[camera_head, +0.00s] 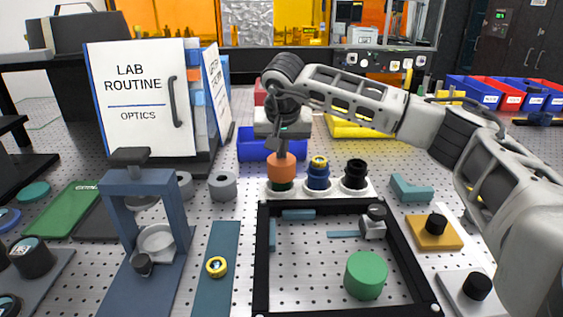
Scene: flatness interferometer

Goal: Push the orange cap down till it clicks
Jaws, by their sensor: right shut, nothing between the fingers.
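The orange cap (281,169) sits on a dark green base on a white strip (324,189), at the left end of a row of three. My right gripper (282,151) points straight down with its fingertips at the top of the cap. It is shut and holds nothing. I cannot tell whether the tips press on the cap or hover just above it. A blue knob with a yellow top (318,173) and a black knob (355,174) stand to the right of the cap. My left gripper is not in view.
A black square frame (260,250) with a green cylinder (366,275) lies in front of the strip. A blue press-like stand (114,210) is at left. A blue bin (252,147) is behind the cap. A white lab binder (140,100) stands back left.

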